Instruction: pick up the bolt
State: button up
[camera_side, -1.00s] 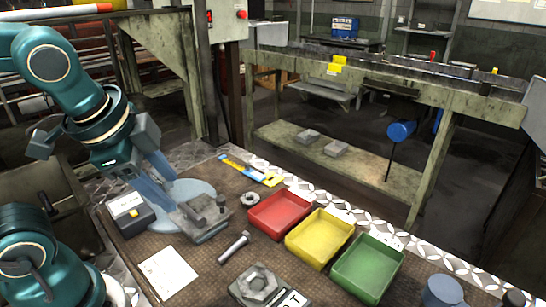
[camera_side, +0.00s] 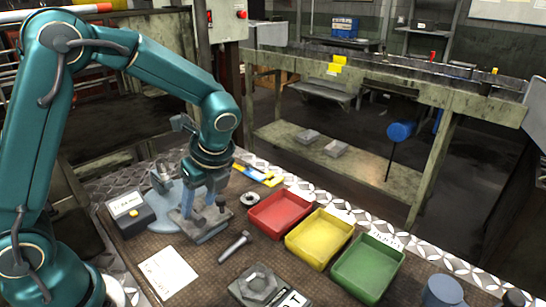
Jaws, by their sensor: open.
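A grey metal bolt (camera_side: 234,246) lies on its side on the brown work mat, in front of the red bin. My gripper (camera_side: 199,205) points down behind and to the left of this bolt, low over a grey metal block fixture (camera_side: 205,231). Its two blue-grey fingers are apart. A dark round-topped post (camera_side: 221,204) stands at the right of the fixture, close to the right finger. The fingers hide part of the fixture, and I cannot tell whether anything stands between them.
Red (camera_side: 280,214), yellow (camera_side: 319,239) and green (camera_side: 367,267) bins stand in a row to the right. A metal ring (camera_side: 250,198), a box with a white label (camera_side: 130,215), a paper sheet (camera_side: 168,271) and a hex nut block (camera_side: 259,285) lie around the fixture.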

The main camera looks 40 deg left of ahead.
aim_at(196, 215)
jog(key=shift+x, duration=1.85)
grip_shut()
jog(key=shift+r, duration=0.1)
